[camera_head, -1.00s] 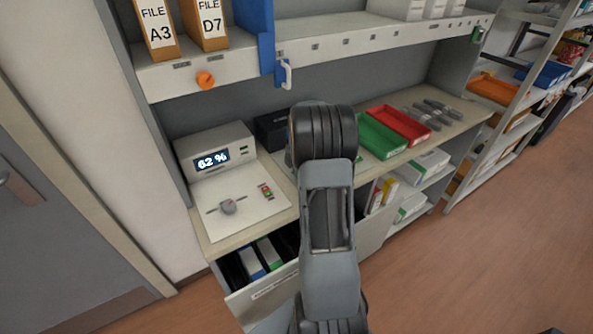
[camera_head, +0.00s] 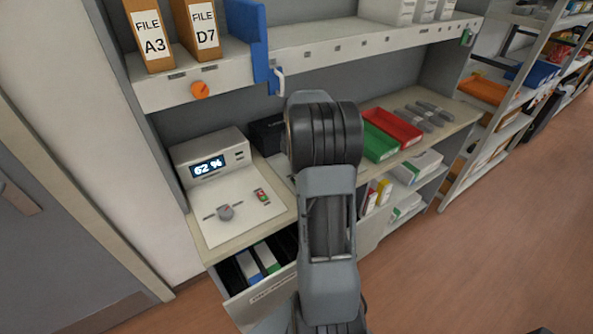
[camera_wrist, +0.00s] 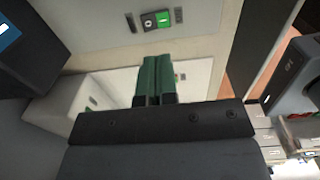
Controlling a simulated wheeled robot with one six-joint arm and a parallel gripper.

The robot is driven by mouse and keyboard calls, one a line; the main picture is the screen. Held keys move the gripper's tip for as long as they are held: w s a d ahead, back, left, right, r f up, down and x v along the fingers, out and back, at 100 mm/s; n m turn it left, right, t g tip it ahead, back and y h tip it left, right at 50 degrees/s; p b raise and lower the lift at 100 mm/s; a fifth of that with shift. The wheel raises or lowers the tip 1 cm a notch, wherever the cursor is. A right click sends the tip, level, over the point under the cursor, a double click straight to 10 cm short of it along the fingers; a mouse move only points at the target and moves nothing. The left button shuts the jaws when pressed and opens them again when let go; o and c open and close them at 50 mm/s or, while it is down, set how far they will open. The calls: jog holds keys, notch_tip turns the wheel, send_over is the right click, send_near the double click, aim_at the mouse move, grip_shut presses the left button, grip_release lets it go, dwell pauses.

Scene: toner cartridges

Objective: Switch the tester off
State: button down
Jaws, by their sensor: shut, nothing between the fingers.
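The tester (camera_head: 240,215) stands at the left of the worktop in the head view. Its display (camera_head: 207,166) is lit and reads 62 %.
A drawer (camera_head: 262,295) stands open below the tester. A black box (camera_head: 266,136), a green tray (camera_head: 380,143) and a red tray (camera_head: 394,126) are on the worktop. An orange knob (camera_head: 200,90) and a blue bracket (camera_head: 246,40) are on the shelf above.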

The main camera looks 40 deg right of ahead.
jog(key=shift+s+r, duration=0.1)
jog(key=shift+r, duration=2.85)
jog(key=s+a+r+m+t, duration=0.1)
jog(key=s+a+r+m, duration=0.2)
jog(key=a, duration=0.5)
jog(key=s+a+r+m+t, duration=0.1)
jog(key=s+a+r+m, duration=0.1)
jog(key=a+m, duration=0.45)
jog(key=s+a+f+m+t, duration=0.1)
jog(key=s+a+f+m, duration=0.2)
jog(key=s+a+m, duration=0.4)
jog(key=s+a, duration=0.3)
jog(key=a, duration=0.1)
jog(key=shift+a+t, duration=0.4)
